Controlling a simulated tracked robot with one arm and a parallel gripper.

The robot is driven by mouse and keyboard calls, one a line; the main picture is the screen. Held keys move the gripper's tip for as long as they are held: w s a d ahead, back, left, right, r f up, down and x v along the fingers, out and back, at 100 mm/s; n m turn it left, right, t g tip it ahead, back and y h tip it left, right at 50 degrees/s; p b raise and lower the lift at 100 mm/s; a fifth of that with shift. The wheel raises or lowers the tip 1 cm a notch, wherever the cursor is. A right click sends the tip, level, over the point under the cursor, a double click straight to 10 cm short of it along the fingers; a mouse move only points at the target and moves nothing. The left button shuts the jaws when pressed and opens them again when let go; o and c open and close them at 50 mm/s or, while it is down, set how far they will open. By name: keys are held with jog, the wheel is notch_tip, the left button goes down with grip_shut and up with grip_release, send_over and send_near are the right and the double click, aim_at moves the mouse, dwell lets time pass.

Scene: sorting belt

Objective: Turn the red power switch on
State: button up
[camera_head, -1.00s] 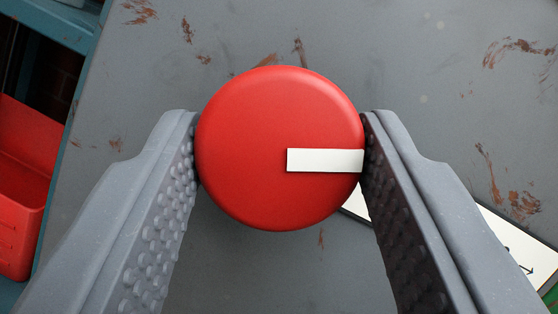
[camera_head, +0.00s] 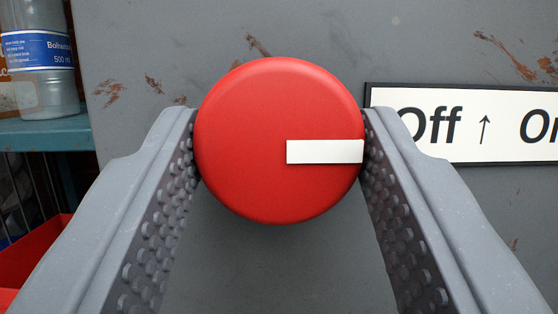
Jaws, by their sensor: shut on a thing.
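The red power switch (camera_head: 262,190) is a round knob on a grey metal panel, in the middle of the view. Its white mark (camera_head: 325,152) points straight right. My gripper (camera_head: 279,146) is shut on the knob, with one studded finger touching its left side and the other its right side. A white label (camera_head: 475,150) with a black border is on the panel to the right, about level. It reads "Off" with an up arrow, then "On", which the picture edge cuts off. The right finger covers its lower left corner.
The grey panel (camera_head: 200,50) has rust marks and fills most of the view. At the left a blue shelf (camera_head: 45,142) holds a bottle (camera_head: 40,55) with a blue label. Below it is a red bin (camera_head: 25,250).

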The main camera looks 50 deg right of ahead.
jog(key=o, duration=0.9)
jog(key=shift+o, duration=0.2)
jog(key=p+v, duration=0.1)
jog(key=v, duration=1.2)
jog(key=shift+s+a+f+p, duration=0.15)
jog(key=shift+s+a+p, duration=0.1)
jog(key=shift+a+p, duration=0.1)
